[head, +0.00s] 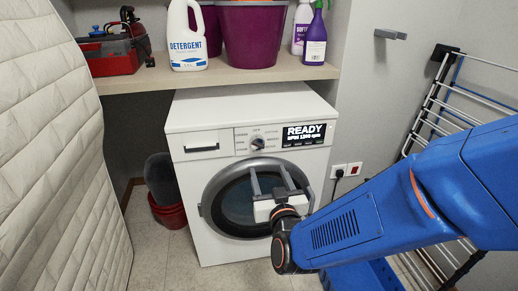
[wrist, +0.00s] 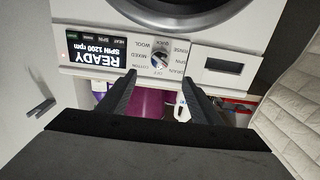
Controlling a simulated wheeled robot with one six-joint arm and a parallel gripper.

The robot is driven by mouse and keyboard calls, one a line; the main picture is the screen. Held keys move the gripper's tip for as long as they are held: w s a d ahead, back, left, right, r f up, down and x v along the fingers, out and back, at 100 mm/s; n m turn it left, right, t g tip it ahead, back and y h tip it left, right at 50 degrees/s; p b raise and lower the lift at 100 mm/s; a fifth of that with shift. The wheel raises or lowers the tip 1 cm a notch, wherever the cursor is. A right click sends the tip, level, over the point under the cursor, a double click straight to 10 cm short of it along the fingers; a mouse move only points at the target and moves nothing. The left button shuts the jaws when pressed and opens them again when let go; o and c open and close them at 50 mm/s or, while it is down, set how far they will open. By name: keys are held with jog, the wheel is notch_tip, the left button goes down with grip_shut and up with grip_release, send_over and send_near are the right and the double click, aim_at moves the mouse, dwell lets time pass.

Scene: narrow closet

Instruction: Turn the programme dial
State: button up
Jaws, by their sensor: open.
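The programme dial (head: 257,142) is a small round silver knob on the front panel of the white washing machine (head: 190,115), with programme names around it. In the wrist view, which is upside down, the dial (wrist: 160,59) sits between and beyond the fingertips, with labels such as WOOL, RINSE and COTTON. Its exact pointer setting is too small to tell. My gripper (head: 270,176) is in front of the machine's door, a little below the dial. Its two dark fingers (wrist: 159,76) are spread apart, empty, and appear clear of the dial.
The lit display (head: 305,134) reads READY, SPIN 1200 rpm. A shelf (head: 220,79) above the machine holds detergent (head: 187,45), a purple tub (head: 249,35) and bottles. A quilted padded panel (head: 50,150) stands at left, a drying rack (head: 430,125) at right. A red bucket (head: 168,211) is on the floor.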

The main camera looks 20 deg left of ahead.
aim_at(258, 147)
jog(key=x, duration=1.4)
jog(key=shift+w+a, duration=0.1)
jog(key=c, duration=1.1)
jog(key=shift+o, duration=0.2)
jog(key=shift+m, duration=0.3)
jog(key=shift+m, duration=1.3)
jog(key=o, duration=1.1)
jog(key=shift+c, duration=0.2)
